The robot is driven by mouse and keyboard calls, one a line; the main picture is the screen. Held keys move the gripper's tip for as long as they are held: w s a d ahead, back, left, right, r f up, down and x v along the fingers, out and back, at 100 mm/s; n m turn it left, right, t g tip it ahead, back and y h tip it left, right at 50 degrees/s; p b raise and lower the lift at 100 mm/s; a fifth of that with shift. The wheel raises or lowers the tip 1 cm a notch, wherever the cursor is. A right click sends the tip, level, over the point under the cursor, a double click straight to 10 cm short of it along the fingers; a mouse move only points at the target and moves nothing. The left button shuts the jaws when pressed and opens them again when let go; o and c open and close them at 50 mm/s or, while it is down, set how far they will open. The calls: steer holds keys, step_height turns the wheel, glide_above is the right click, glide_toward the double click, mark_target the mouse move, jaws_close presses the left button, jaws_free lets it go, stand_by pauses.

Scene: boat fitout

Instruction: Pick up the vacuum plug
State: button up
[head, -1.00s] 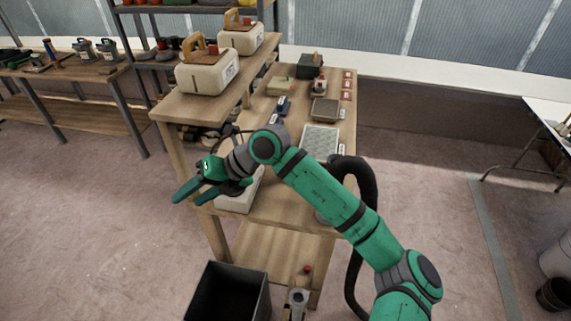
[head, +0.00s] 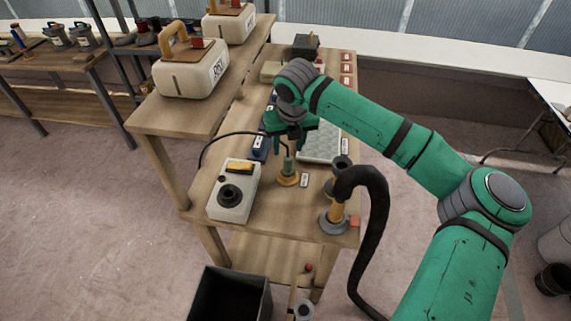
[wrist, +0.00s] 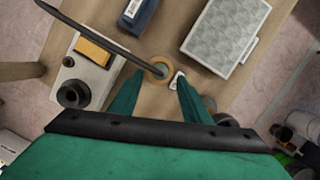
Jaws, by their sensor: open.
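What looks like the vacuum plug (head: 288,166) is a small greenish upright piece with a black cable at its top. It stands in a round tan base on the wooden bench. In the wrist view the plug (wrist: 161,71) shows at the far end of the gap between the fingers, inside the tan ring. My gripper (head: 287,146) is open and points down just above and around the plug's top. I cannot tell whether a finger touches it. The black cable (head: 226,136) arcs away to the left.
A pale box (head: 235,191) with a black round port and yellow top piece stands left of the plug. A hose fitting (head: 336,215) with a thick black hose stands to the right. A blue block (head: 260,147) and a grey textured panel (head: 318,148) lie close behind.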

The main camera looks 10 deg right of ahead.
mark_target(288, 157)
steer(key=f, duration=0.2)
steer(key=shift+w+d+f, duration=0.1)
steer(key=shift+d+f, duration=0.15)
steer(key=shift+f, duration=0.15)
steer(key=shift+x, duration=2.6)
jaws_close()
